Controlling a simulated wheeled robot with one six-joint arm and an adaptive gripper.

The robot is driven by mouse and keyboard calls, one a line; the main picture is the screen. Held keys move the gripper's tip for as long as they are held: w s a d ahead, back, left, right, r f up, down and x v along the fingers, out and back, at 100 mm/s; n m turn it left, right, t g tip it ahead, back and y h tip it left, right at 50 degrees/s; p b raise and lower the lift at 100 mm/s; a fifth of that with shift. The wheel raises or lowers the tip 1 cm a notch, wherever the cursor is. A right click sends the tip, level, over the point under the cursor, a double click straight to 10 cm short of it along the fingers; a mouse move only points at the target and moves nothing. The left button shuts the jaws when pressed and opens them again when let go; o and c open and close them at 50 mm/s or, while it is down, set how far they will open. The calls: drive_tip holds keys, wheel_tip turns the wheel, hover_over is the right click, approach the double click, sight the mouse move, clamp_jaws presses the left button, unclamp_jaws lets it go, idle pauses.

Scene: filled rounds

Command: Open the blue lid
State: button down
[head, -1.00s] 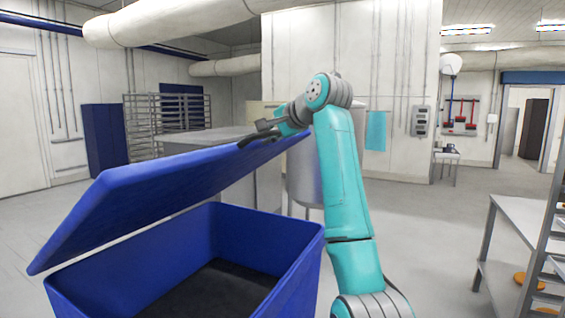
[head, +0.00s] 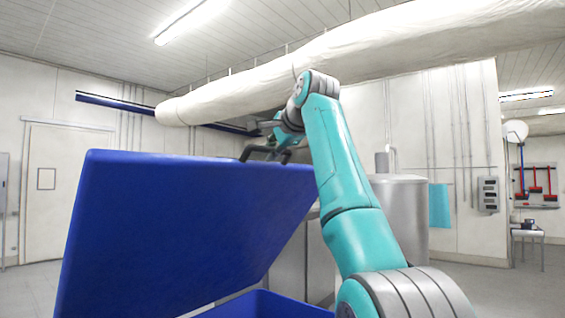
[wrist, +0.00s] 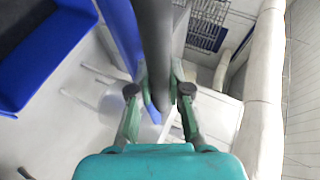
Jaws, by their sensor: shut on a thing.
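The blue lid (head: 180,230) is raised at a steep tilt in the head view, its underside towards me. Below it, a strip of the blue bin (head: 265,304) shows; most of the bin is out of frame. A dark bar handle (head: 246,152) sits at the lid's upper edge. My gripper (head: 284,150) is at that edge, shut on the handle. In the wrist view, my gripper (wrist: 158,92) has the dark handle (wrist: 154,38) between its fingers, with the lid's edge (wrist: 122,35) beside it. Part of the bin (wrist: 40,50) shows at the left there.
A steel tank (head: 402,215) stands behind my arm. A large pale duct (head: 360,50) runs under the ceiling above the gripper. A small table (head: 528,234) stands at the far right. Floor (head: 480,285) is clear to the right.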

drive_tip(key=shift+w+a+r, duration=0.25)
drive_tip(key=shift+a+r, duration=0.1)
drive_tip(key=shift+r, duration=0.05)
drive_tip(key=c, duration=1.1)
unclamp_jaws()
drive_tip(key=shift+f, duration=0.1)
drive_tip(key=v, duration=1.2)
